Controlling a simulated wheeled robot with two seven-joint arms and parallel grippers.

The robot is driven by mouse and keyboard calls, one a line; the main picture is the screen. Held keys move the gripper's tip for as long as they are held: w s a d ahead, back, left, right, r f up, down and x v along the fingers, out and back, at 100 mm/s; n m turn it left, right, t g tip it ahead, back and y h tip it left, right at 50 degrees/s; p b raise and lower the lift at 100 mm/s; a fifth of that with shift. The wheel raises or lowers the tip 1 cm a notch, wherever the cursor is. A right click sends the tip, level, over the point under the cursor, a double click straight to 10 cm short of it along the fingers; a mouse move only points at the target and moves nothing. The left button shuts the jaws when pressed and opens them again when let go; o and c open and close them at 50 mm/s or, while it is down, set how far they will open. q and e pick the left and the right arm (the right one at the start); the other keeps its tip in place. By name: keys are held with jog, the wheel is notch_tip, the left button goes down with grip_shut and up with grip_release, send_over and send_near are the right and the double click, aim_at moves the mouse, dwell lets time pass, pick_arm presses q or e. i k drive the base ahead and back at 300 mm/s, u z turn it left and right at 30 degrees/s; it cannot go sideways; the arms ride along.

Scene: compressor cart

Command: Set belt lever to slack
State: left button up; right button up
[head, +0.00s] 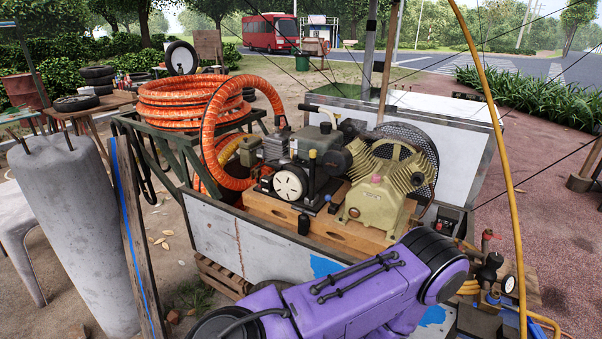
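The compressor cart (215,235) stands in the middle, with an engine (292,184) and a beige compressor pump (378,190) on a wooden base (330,236). A dark mesh belt guard (422,146) is behind the pump. My purple arm crosses the lower foreground and hides part of the cart's front. Neither gripper shows.
A coiled orange hose (182,103) lies on the green rack at left, looping down toward the engine. A yellow hose (497,130) hangs at right, near a gauge and valves (492,272). Paving (550,230) at right is mostly clear.

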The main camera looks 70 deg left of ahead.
aim_at(329, 198)
jog(key=u, duration=1.6)
